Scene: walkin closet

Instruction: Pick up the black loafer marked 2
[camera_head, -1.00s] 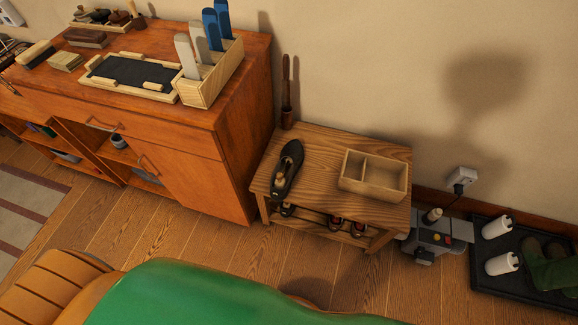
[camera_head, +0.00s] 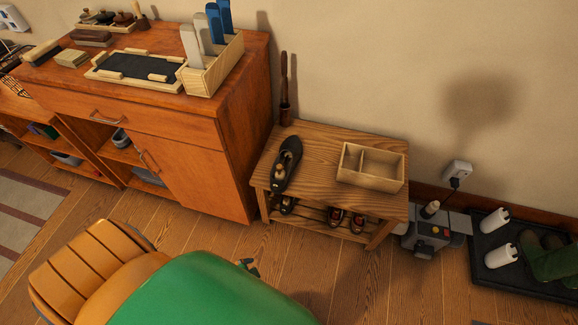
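A black loafer (camera_head: 287,163) with a light wooden piece inside lies on top of the small wooden bench (camera_head: 318,150), near its left end. No number can be read on it at this size. More dark shoes stand on the bench's lower shelf: one at the left (camera_head: 287,205) and a pair with reddish insides (camera_head: 346,219) further right. Neither of my grippers can be made out. A small dark part shows beside the green shape at the bottom, but I cannot tell what it is.
An open two-compartment wooden box (camera_head: 370,182) sits on the bench's right side. An orange-brown cabinet (camera_head: 190,165) stands close on the left. A grey machine (camera_head: 436,235) and a black tray (camera_head: 495,270) with boots are at right.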

